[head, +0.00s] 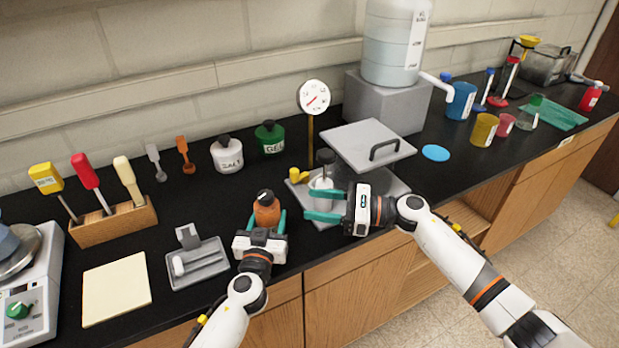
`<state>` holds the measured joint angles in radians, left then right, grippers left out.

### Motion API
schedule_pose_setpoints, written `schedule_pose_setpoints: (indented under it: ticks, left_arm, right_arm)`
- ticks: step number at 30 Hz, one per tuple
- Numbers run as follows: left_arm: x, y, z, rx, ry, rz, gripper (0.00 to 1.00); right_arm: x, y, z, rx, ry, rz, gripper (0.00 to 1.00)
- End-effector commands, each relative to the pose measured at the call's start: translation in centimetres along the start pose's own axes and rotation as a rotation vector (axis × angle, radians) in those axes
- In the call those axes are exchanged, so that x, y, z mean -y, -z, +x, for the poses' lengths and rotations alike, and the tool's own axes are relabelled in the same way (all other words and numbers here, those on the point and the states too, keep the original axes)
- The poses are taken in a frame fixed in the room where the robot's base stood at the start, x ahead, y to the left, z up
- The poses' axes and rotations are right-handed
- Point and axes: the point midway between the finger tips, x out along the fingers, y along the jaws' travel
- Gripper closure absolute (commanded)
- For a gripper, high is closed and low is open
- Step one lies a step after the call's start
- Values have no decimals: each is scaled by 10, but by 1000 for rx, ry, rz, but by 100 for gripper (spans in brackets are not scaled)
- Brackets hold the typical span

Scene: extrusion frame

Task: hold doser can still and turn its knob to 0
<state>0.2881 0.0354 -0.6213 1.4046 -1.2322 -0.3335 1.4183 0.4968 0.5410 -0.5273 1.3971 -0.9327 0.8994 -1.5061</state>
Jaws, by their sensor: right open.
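An orange can with a dark top (266,208), which looks like the doser can, stands upright near the counter's front edge. My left gripper (267,222) is at it from the front, with one green finger on each side. I cannot tell whether both fingers press on it. The can's dark top looks like the knob; its marks are too small to read. My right gripper (318,204) is open to the right of the can, its green fingers pointing left, just in front of a white piece with a dark knob (321,184).
A grey plate (398,184) and lidded box (368,146) lie behind my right gripper. A dial gauge (313,97) stands behind. A grey tray (198,266) lies left of my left gripper. White (227,155) and green (270,138) jars stand farther back.

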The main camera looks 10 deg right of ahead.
Motion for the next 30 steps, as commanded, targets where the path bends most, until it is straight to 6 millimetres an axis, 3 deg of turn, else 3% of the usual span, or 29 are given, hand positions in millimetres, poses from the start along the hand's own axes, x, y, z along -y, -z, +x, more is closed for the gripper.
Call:
schedule_pose_setpoints:
  ticks: [1,4,16,30]
  left_arm:
    - [0,-1,0,1,0,0,39]
    - [0,0,0,1,0,0,23]
    - [0,1,-8,-2,0,0,23]
    - [0,1,-97,-2,0,-2,23]
  right_arm:
    - [0,0,0,0,0,0,47]
    - [0,0,0,0,0,0,47]
    - [0,0,0,0,0,0,47]
    - [0,0,0,0,0,0,47]
